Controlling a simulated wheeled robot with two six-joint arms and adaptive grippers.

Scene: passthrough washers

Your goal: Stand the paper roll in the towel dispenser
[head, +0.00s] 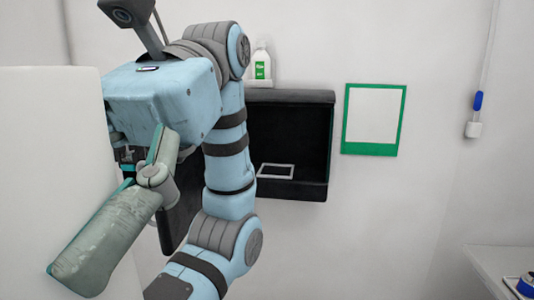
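A big plain white body (50,150) with a rounded upper corner fills the left edge; it appears to be the paper roll, close to the camera and cut off by the picture. The black open-fronted box (318,140) on the wall appears to be the towel dispenser. My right gripper is not in view.
A white bottle with a green label (260,64) stands above the black box. A green-framed white panel (373,120) hangs to its right. A blue-and-white fitting (475,115) hangs on a cord further right. A pale counter (490,265) fills the lower right corner. Space before the right wall is clear.

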